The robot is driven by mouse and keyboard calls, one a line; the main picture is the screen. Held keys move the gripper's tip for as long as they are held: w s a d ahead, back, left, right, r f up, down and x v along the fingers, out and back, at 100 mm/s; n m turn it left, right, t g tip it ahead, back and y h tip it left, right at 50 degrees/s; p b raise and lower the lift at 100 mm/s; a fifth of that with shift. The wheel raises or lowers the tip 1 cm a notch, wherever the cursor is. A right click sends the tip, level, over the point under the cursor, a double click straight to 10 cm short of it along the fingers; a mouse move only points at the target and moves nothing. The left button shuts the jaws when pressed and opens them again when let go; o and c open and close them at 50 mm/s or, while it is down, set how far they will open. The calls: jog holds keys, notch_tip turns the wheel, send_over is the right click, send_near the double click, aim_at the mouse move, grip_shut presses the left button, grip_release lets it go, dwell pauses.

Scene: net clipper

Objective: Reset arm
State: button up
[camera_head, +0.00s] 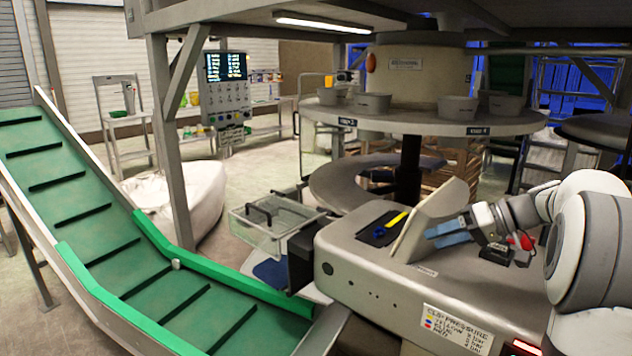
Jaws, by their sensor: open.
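My arm comes in from the right edge. It bends down over the grey clipper machine (375,270). My gripper (445,234), with blue finger pads, points left toward the machine's tilted plate (418,222). The gripper is open and I see nothing held in it. It appears close to the plate, but I cannot tell whether it touches.
A green cleated conveyor (95,225) slopes down at the left. A clear bin (275,225) sits beside the machine. A round table (420,122) with grey tubs stands behind. A control panel (227,90) hangs on a frame post. A beam crosses overhead.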

jog(key=s+a+m+g+h+p, duration=0.25)
jog(key=s+a+h, duration=0.25)
jog(key=s+a, duration=0.55)
jog(key=s+f+m+h+p, duration=0.1)
jog(key=s+f+h+p, duration=0.1)
jog(key=s, duration=0.5)
jog(key=s+f+h+p, duration=0.1)
jog(key=s+h+p, duration=0.2)
jog(key=s, duration=0.5)
jog(key=shift+s+a+f+m+t+h+p, duration=0.2)
jog(key=shift+a+f+m+t+h+p, duration=0.15)
jog(key=shift+h, duration=0.25)
